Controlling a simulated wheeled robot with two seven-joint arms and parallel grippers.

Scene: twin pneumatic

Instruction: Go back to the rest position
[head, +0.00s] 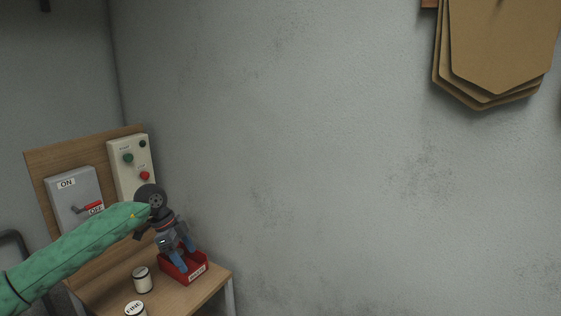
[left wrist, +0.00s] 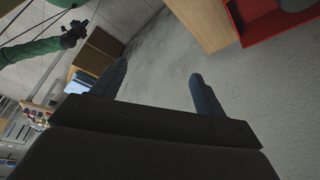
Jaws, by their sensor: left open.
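My left arm, in a green sleeve, comes in from the left in the head view. My left gripper (head: 178,252) points down over the red bin (head: 196,275) on the small wooden table. Its two blue-grey fingers are apart with nothing between them. In the left wrist view the same fingers (left wrist: 158,72) are spread and empty, with grey floor or wall beyond. The red bin shows at the top right there (left wrist: 286,25). A green-sleeved arm with a dark gripper (left wrist: 74,35), apparently my right, shows at the upper left; its jaws are too small to read.
A wooden board behind the table carries a grey ON/OFF switch box (head: 86,190) with a red handle and a pale box (head: 132,160) with green and red buttons. Two white cylinders (head: 142,279) (head: 135,309) stand left of the bin. Brown sheets (head: 500,45) hang at upper right.

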